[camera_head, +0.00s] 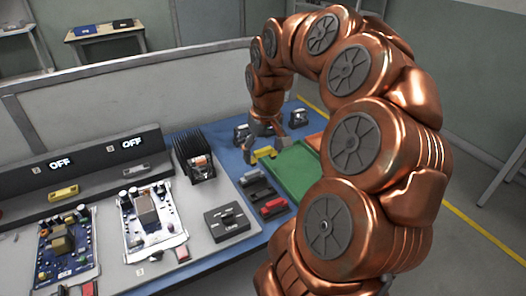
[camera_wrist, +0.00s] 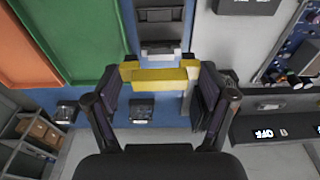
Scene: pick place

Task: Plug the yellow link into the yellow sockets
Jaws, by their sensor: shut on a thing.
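The yellow link (camera_wrist: 155,77) spans between the two fingers of my gripper (camera_wrist: 160,88) in the wrist view, and the fingers are shut on it. In the head view the yellow link (camera_head: 265,152) shows small beside the gripper (camera_head: 272,136), above the blue table near the dark rack. A yellow bar-shaped part (camera_head: 63,192) is on the grey panel under the left OFF display; whether it is the yellow sockets is too small to tell. The link is well to the right of it, apart from it.
A dark rack (camera_head: 250,182) with a red link (camera_head: 273,207) lies left of the green tray (camera_head: 290,185). My arm covers much of the right.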

